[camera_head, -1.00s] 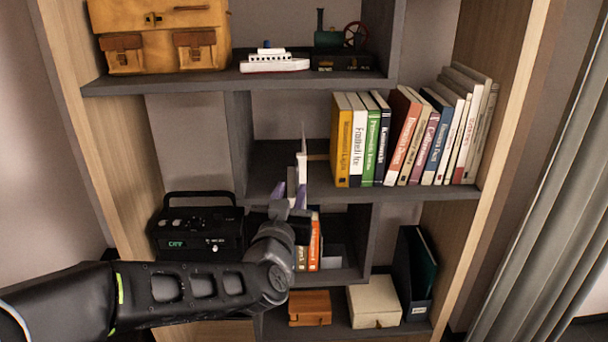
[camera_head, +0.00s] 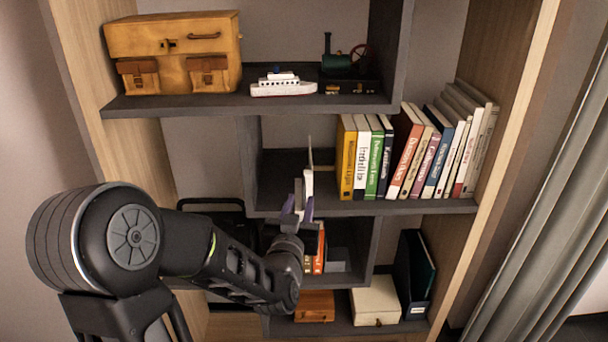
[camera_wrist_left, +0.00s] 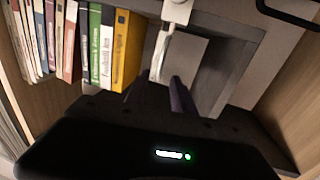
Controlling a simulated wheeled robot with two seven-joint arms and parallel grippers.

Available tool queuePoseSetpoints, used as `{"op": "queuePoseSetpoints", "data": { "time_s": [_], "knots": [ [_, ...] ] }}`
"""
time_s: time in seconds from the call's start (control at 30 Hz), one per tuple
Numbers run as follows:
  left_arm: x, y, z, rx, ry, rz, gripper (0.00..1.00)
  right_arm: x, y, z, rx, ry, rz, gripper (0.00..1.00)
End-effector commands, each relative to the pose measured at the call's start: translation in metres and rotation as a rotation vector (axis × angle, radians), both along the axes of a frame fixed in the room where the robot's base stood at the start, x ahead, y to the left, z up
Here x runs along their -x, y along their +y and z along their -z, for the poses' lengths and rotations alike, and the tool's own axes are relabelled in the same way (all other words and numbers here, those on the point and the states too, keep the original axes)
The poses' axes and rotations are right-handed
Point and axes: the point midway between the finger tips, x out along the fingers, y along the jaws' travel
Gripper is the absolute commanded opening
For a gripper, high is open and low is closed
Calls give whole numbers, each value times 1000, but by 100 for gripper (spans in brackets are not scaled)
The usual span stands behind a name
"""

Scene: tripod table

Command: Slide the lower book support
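A thin pale upright plate (camera_head: 309,182), seen nearly edge-on, looks like a book support. It stands on the middle shelf, left of and apart from the yellow book. It also shows in the left wrist view (camera_wrist_left: 159,52). My left gripper (camera_head: 297,208) is at this plate. In the wrist view its fingers (camera_wrist_left: 156,92) are apart, with the plate between and beyond them; I cannot tell if they touch it. A small grey piece (camera_head: 337,262), perhaps another book support, sits right of the red books in the compartment below. My right gripper is not in view.
A row of books (camera_head: 410,155) fills the right of the middle shelf. A dark divider (camera_head: 250,165) stands left of the gripper. The black radio (camera_head: 210,205) is mostly hidden behind my arm. A boat (camera_head: 283,85) and satchel (camera_head: 175,50) sit above. Boxes (camera_head: 375,300) stand below.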

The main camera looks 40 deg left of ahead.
Motion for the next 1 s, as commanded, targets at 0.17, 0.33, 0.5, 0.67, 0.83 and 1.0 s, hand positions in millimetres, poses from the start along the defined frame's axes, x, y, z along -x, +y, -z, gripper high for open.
{"op": "queuePoseSetpoints", "data": {
  "time_s": [0.17, 0.33, 0.5, 0.67, 0.83, 1.0],
  "knots": [
    [-23, 10, -1, -1, 0, 8, 30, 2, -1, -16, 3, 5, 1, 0],
    [-42, 19, 0, 1, 0, 8, 30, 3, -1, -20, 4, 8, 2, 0],
    [-48, 22, 0, 3, -1, 8, 30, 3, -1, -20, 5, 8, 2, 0],
    [-48, 22, 1, 2, -2, 8, 30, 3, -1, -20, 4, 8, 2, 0],
    [-48, 22, 0, 2, -2, 8, 22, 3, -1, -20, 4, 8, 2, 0],
    [-48, 22, 0, 2, -2, 8, 8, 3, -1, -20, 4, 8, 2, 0]
  ]
}}
